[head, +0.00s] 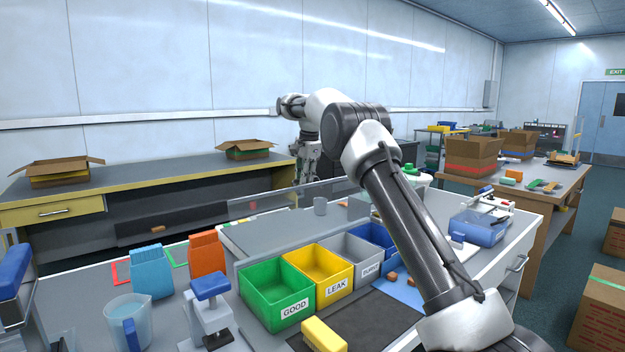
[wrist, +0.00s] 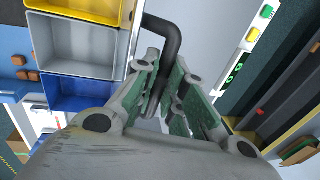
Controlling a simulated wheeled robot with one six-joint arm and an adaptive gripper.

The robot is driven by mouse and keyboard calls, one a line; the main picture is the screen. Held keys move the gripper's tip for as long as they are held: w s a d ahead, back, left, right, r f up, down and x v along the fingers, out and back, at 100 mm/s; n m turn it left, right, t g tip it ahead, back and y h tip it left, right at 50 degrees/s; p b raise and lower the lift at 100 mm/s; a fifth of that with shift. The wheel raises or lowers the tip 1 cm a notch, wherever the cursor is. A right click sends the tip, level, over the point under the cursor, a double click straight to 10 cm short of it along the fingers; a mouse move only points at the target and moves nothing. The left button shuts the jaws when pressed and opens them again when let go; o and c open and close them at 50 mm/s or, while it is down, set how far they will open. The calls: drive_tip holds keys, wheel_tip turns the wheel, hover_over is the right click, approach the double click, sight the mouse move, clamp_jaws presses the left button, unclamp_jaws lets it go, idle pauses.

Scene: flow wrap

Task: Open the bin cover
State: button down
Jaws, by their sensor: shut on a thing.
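My gripper (wrist: 165,95) is shut on a dark curved handle (wrist: 166,38), whose bar passes between the green-padded fingers in the wrist view. What the handle is fixed to is hard to make out; a pale surface lies around it. In the head view my gripper (head: 306,160) hangs beyond the row of bins, and the handle cannot be made out. A see-through panel (head: 265,203) stands on edge behind the bins; I cannot tell whether it is the bin cover. The green GOOD bin (head: 268,278), yellow LEAK bin (head: 330,270), grey bin (head: 365,246) and blue bin (head: 377,236) are open-topped.
Blue (head: 151,272) and orange (head: 207,255) pouches, a clear jug (head: 130,322), a blue-topped device (head: 210,300) and a yellow block (head: 324,335) stand at the front left. A blue tub (head: 478,228) stands right of my arm.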

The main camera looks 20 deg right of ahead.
drive_tip(key=shift+w+a+r, duration=0.1)
drive_tip(key=shift+w+a, duration=0.2)
drive_tip(key=shift+w, duration=0.3)
drive_tip(key=c, duration=1.5)
unclamp_jaws()
drive_tip(key=shift+w, duration=0.15)
drive_tip(key=shift+w+a+f, duration=0.1)
drive_tip(key=shift+w+f, duration=0.05)
drive_tip(key=shift+f, duration=0.05)
drive_tip(key=r, duration=0.4)
drive_tip(key=s+r, duration=0.1)
drive_tip(key=r, duration=0.1)
drive_tip(key=shift+d+r, duration=0.2)
drive_tip(key=shift+d, duration=0.05)
drive_tip(key=shift+s+r, duration=0.25)
drive_tip(key=shift+r, duration=0.2)
